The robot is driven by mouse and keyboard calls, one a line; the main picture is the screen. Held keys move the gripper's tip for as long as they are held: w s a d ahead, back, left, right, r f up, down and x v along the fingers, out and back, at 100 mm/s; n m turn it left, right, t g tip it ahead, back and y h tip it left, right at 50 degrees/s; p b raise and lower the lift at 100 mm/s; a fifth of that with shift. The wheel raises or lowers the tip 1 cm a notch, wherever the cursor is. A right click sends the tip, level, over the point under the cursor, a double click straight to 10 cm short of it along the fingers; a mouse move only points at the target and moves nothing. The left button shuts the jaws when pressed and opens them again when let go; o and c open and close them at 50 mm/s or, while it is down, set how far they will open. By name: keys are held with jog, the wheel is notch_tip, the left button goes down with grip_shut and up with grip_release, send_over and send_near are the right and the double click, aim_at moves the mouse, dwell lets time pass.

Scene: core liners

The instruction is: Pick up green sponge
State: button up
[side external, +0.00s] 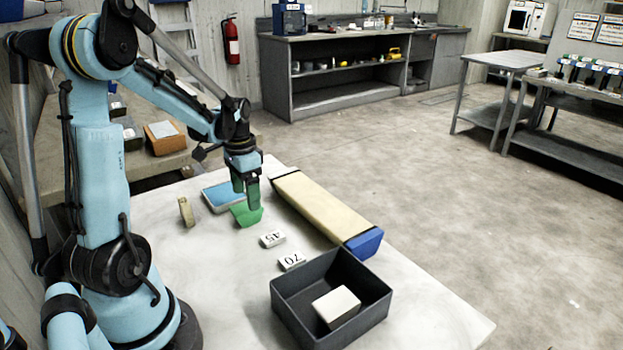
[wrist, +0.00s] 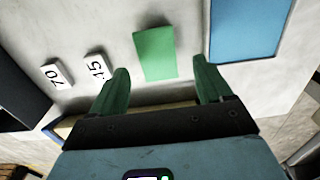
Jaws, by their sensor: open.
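The green sponge (side external: 243,216) lies on the pale table beneath my gripper (side external: 246,198). In the wrist view the sponge (wrist: 155,53) is a flat green block between the two green fingers and a little beyond their tips. My gripper (wrist: 160,72) is open, with a finger apart on each side and nothing held. In the side view a finger hides part of the sponge. I cannot tell the exact height of the fingertips above the table.
A blue-topped flat object (side external: 222,194) lies close beside the sponge. A long beige box with a blue end (side external: 325,208) lies behind. White blocks marked 45 (side external: 272,239) and 70 (side external: 292,261) stand nearby. A dark bin (side external: 290,303) holds a white block (side external: 337,306). A tan block (side external: 186,211) stands left.

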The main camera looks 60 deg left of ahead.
jog(key=shift+d+f, duration=0.1)
jog(key=shift+f, duration=2.55)
jog(key=c, duration=1)
jog(key=shift+r, duration=0.15)
notch_tip(320, 180, up, 4)
jog(key=shift+r, duration=0.1)
jog(key=d+r, duration=0.2)
jog(key=d, duration=0.2)
jog(key=w+d+r, duration=0.1)
jog(key=d+r, duration=0.1)
jog(key=d, duration=0.1)
jog(key=d+r, duration=0.2)
jog(key=d, duration=0.2)
jog(key=shift+w+d+r, duration=0.25)
jog(key=shift+d, duration=0.05)
